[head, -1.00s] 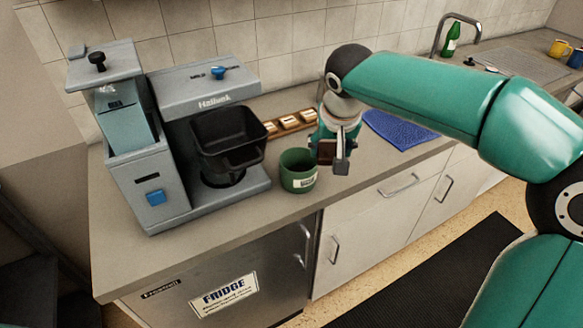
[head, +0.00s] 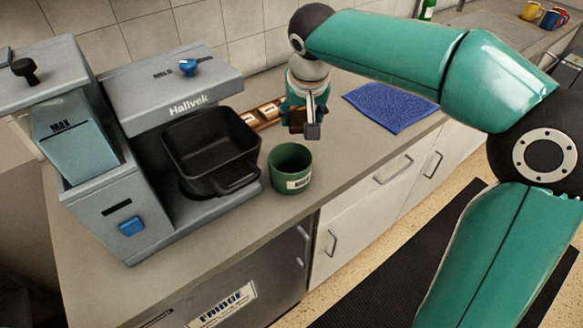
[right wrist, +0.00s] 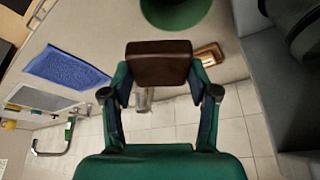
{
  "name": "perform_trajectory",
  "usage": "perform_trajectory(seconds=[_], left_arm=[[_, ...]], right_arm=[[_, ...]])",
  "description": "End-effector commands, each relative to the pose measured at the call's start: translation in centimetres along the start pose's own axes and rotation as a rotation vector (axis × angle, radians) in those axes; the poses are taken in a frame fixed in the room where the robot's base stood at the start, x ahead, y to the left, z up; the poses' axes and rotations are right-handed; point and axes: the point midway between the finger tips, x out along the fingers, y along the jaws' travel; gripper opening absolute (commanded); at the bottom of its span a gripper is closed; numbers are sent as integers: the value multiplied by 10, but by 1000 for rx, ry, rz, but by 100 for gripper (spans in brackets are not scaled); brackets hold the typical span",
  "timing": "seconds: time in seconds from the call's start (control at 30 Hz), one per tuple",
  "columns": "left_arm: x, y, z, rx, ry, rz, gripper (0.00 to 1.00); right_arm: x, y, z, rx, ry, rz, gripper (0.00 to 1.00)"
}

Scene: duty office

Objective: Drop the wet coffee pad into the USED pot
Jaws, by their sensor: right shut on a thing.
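The green pot (head: 291,172) with a pale label stands upright on the counter, in front of the coffee machine's right side. Its rim also shows at the top of the right wrist view (right wrist: 176,12). My right gripper (head: 304,128) is shut on the dark brown coffee pad (right wrist: 158,62), a flat block held between both fingers. The pad is partly hidden by a finger in the head view. The gripper hangs in the air above and behind the pot, slightly to its right, apart from it. My left gripper is not in view.
The grey coffee machine (head: 190,95) with a black basket (head: 212,150) stands left of the pot. A wooden tray (head: 268,114) lies behind it. A blue cloth (head: 392,106) lies to the right. The counter's front edge is close to the pot.

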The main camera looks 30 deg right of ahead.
Motion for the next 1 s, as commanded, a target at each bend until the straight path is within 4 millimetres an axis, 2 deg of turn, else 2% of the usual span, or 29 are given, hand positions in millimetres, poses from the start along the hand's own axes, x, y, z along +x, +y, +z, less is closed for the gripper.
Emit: perform_trajectory(seconds=[0.03,0.3,0.7,0.73,0.9,1.0], left_arm=[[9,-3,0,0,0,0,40],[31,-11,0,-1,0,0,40],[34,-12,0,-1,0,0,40],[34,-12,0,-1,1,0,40],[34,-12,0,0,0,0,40],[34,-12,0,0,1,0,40]], right_arm=[[10,-3,4,-5,0,-2,30],[37,-9,14,-15,0,-6,30],[41,-10,16,-16,0,-7,30],[41,-10,16,-16,0,-7,61],[41,-10,16,-17,0,-7,89],[41,-10,16,-17,0,-7,89]])
